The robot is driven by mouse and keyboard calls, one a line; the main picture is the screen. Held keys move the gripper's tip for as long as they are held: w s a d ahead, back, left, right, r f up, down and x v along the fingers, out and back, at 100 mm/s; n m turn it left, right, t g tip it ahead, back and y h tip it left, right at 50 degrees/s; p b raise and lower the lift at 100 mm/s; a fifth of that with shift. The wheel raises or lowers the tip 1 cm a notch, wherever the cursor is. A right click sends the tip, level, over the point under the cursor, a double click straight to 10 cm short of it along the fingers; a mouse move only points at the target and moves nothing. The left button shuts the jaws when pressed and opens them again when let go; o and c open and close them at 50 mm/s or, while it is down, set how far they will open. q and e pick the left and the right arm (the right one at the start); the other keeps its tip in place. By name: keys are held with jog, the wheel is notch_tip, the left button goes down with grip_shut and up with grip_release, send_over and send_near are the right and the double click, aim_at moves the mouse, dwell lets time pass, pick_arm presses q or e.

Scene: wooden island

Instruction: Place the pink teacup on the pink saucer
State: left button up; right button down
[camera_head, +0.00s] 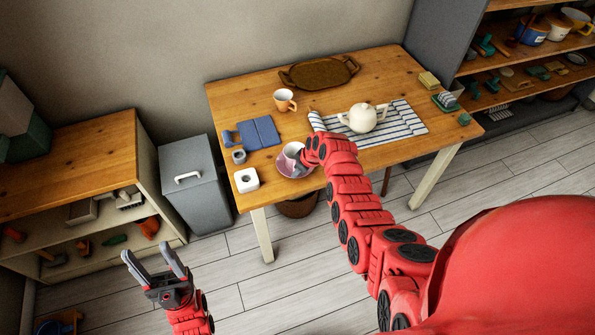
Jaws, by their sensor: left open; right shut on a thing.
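The pink teacup (291,150), pale inside, is at the front of the wooden table. My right gripper (299,160) is shut on it, and the gripper partly hides it. The pink saucer (286,169) lies on the table directly below the cup in the picture, partly covered by the cup and gripper. I cannot tell whether the cup touches the saucer. My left gripper (151,251) is open and empty, over the floor to the left, well away from the table.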

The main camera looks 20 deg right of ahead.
jog(key=c, duration=0.9)
grip_release()
